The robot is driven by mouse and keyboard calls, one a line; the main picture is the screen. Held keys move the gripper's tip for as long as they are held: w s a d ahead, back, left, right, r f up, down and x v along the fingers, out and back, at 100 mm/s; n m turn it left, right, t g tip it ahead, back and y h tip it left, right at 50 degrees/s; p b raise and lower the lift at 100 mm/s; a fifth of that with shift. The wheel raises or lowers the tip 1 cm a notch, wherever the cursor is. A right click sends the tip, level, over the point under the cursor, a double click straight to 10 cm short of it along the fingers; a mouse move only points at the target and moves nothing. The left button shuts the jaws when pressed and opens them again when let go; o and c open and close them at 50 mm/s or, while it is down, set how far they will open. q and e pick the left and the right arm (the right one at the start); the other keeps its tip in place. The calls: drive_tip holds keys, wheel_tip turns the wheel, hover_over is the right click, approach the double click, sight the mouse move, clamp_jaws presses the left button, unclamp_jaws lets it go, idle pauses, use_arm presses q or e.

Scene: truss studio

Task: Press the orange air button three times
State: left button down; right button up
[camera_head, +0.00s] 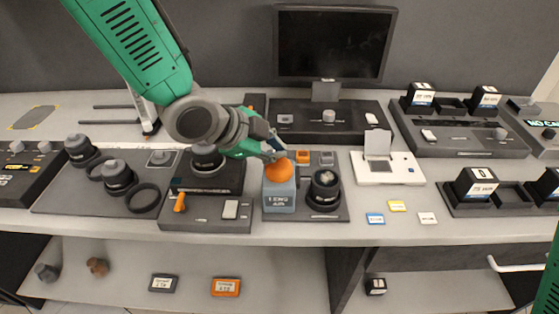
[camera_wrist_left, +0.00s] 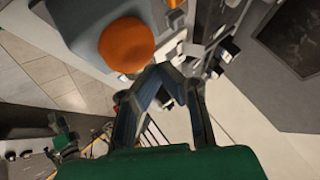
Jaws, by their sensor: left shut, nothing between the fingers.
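The orange air button (camera_head: 279,171) is a round dome on top of a grey-blue box (camera_head: 279,197) labelled "LENS AIR". In the left wrist view the orange button (camera_wrist_left: 126,44) is fully visible, just left of and beyond the fingertips. My left gripper (camera_head: 275,151) comes in from the upper left, its tips by the button's upper edge. In the left wrist view the left gripper (camera_wrist_left: 160,76) has its fingertips together with nothing between them. I cannot tell whether the tips touch the button. My right gripper is out of view.
A black lens (camera_head: 325,187) stands right of the box on the same dark tray. A dark unit with an orange lever (camera_head: 180,202) is to the left. A white device (camera_head: 388,166) stands to the right, and a monitor (camera_head: 333,43) is behind. Small cards lie near the bench's front edge.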

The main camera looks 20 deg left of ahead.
use_arm(q)
drive_tip(key=shift+a, duration=0.25)
drive_tip(key=shift+d, duration=0.75)
drive_tip(key=shift+a+f, duration=0.2)
drive_tip(key=shift+a, duration=0.3)
drive_tip(key=shift+a+f, duration=0.2)
drive_tip(key=shift+a, duration=0.3)
drive_tip(key=shift+d, duration=0.55)
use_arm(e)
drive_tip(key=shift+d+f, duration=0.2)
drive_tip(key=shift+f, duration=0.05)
use_arm(q)
drive_tip(key=shift+a+f+b, duration=0.1)
drive_tip(key=shift+a+b, duration=0.05)
drive_tip(key=shift+b, duration=0.15)
